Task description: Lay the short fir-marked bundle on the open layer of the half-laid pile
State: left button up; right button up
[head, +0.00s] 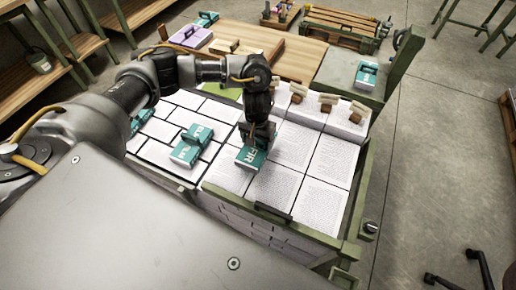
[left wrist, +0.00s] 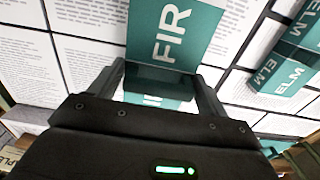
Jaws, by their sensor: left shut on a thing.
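My left gripper (head: 262,138) is shut on a teal bundle marked FIR (head: 251,157), over the front middle of the pile of white printed page blocks (head: 318,155). In the left wrist view the FIR bundle (left wrist: 170,32) lies between the two fingers (left wrist: 165,82), its label facing the camera. I cannot tell whether its underside touches the pages. A teal bundle marked ELM (head: 188,150) lies on the pile to its left; it also shows in the left wrist view (left wrist: 285,75). My right gripper is not in view.
A green frame (head: 262,207) edges the pile at the front. Small wooden and white pieces (head: 328,102) stand along its back edge. A wooden table (head: 268,50) behind holds a purple bundle (head: 192,36). Another teal bundle (head: 366,75) lies on a grey surface at the back right.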

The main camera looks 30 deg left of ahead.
aim_at(258, 144)
pick_arm(q)
jog(key=shift+w+f, duration=0.2)
jog(key=shift+f, duration=0.15)
jog(key=f+b, duration=0.1)
jog(key=f, duration=0.2)
jog(key=shift+w+f, duration=0.15)
jog(key=shift+w, duration=0.05)
jog(key=shift+s, duration=0.1)
jog(key=o, duration=1.2)
jog(key=shift+f, duration=0.1)
jog(key=shift+c, duration=0.2)
notch_tip(258, 144, up, 11)
jog(key=p, duration=0.2)
jog(key=shift+p, duration=0.35)
jog(key=shift+r, duration=0.65)
